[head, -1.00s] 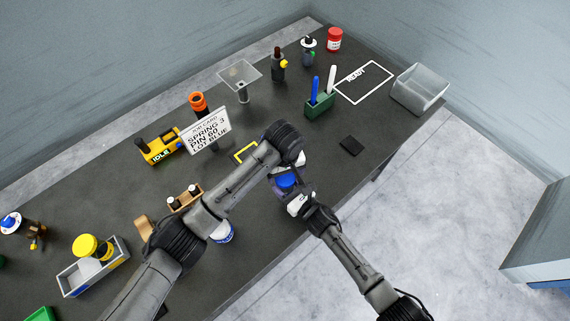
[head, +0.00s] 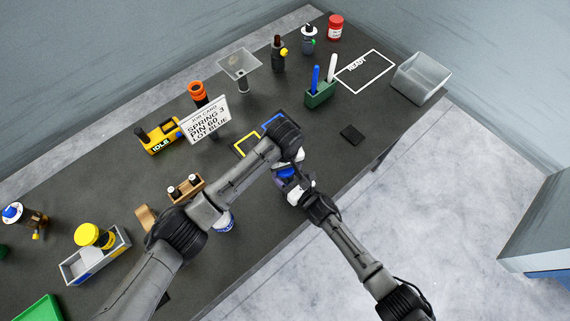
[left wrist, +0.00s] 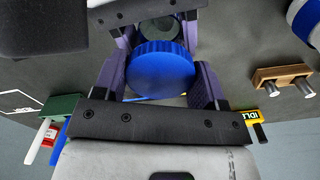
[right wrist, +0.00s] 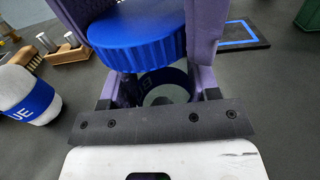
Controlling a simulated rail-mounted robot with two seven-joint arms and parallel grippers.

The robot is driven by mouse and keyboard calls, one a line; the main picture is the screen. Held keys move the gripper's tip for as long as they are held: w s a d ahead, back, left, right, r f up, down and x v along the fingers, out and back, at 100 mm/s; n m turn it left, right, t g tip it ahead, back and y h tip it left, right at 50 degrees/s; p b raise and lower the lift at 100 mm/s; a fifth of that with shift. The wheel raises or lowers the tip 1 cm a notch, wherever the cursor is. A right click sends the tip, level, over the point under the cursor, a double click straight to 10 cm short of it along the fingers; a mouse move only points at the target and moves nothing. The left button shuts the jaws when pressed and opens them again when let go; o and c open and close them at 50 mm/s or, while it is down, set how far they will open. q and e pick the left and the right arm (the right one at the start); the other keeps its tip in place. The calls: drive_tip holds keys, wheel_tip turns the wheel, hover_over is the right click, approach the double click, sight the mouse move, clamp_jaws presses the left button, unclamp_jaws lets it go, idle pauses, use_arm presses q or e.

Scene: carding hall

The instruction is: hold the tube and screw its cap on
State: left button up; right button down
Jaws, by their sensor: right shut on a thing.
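A ribbed blue cap (left wrist: 161,66) sits between the purple fingers of my left gripper (left wrist: 160,85). Those fingers flank it closely, and I cannot tell whether they press on it. The cap also shows at the top of the right wrist view (right wrist: 137,33). My right gripper (right wrist: 155,92) is shut on the tube (right wrist: 165,82), just below the cap. Only a dark, round part of the tube with some lettering shows. I cannot tell whether cap and tube touch. In the head view, both grippers meet near the table's front edge and mostly hide cap and tube.
A white jar with a blue band (right wrist: 25,97) stands close by, partly behind my left arm. A wooden rack (head: 186,187), a job card (head: 205,124) and a green pen holder (head: 320,94) stand on the dark table. A clear bin (head: 421,78) is at the far right end.

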use_arm(q)
drive_tip(key=c, duration=0.4)
drive_tip(key=o, duration=1.1)
drive_tip(key=shift+c, duration=0.2)
wheel_tip(320, 180, up, 12)
use_arm(e)
drive_tip(key=shift+c, duration=1.3)
unclamp_jaws()
use_arm(q)
drive_tip(key=shift+f+b, duration=0.45)
use_arm(e)
drive_tip(key=v, duration=1.4)
